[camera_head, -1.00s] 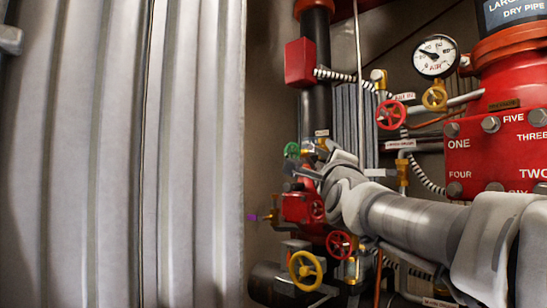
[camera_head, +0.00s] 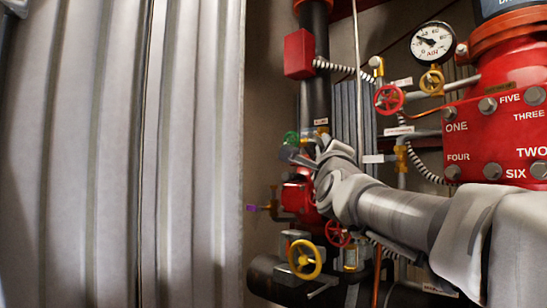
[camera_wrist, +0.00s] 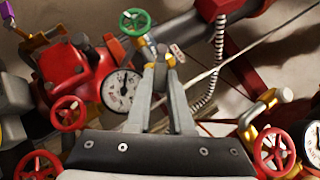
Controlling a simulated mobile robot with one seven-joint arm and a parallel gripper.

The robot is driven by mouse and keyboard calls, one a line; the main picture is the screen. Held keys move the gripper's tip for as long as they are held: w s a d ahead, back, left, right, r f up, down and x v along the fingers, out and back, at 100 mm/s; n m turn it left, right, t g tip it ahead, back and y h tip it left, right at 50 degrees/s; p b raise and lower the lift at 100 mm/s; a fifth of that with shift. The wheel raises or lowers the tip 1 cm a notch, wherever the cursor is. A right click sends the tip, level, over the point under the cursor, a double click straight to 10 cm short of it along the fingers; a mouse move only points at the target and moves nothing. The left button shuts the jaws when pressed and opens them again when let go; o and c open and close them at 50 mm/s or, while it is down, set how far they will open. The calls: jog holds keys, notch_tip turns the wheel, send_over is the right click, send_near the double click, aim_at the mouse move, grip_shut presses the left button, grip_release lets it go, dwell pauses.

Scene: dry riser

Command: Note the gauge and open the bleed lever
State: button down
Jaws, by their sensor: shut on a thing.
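The white round air gauge (camera_head: 432,42) is at the upper right in the head view; its dark needle points to the upper left, and I cannot read the value. A second white gauge (camera_wrist: 118,90) shows in the wrist view, left of my fingers. My gripper (camera_wrist: 160,62) is shut, its fingers converging on a small lever-like piece below the green handwheel (camera_wrist: 135,21) and beside a small tag (camera_wrist: 177,52). The piece looks like the bleed lever, but the fingertips mostly hide it. In the head view my gripper (camera_head: 305,149) is beside the black riser pipe.
A red plate with numbered labels (camera_head: 500,135) fills the right side. Red handwheels (camera_head: 389,99) and a yellow handwheel (camera_head: 304,259) stand close around my arm. A black pipe (camera_head: 316,85) runs down behind my gripper. A corrugated grey panel (camera_head: 190,150) fills the left.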

jog(key=shift+w+a+f+m+g+h+b, duration=0.35)
jog(key=shift+w+a+m+g+h+b, duration=0.15)
jog(key=shift+m+h+b, duration=2.15)
jog(key=shift+w+a+f+m+g+h+b, duration=0.5)
jog(key=shift+m+h+b, duration=1.25)
jog(key=shift+m+h, duration=1.65)
jog(key=shift+w+a+f+m+g+h+b, duration=0.25)
jog(key=shift+w+a+m+g+h+b, duration=0.3)
jog(key=shift+m+h+b, duration=2.55)
jog(key=shift+s+d+m+g+y+p, duration=0.1)
jog(key=shift+m+g+y+p, duration=0.25)
jog(key=shift+m+y+p, duration=0.7)
jog(key=shift+h, duration=0.4)
jog(key=c, duration=0.8)
grip_release()
jog(key=shift+s+d+r+n+y, duration=0.1)
jog(key=shift+n+y, duration=0.2)
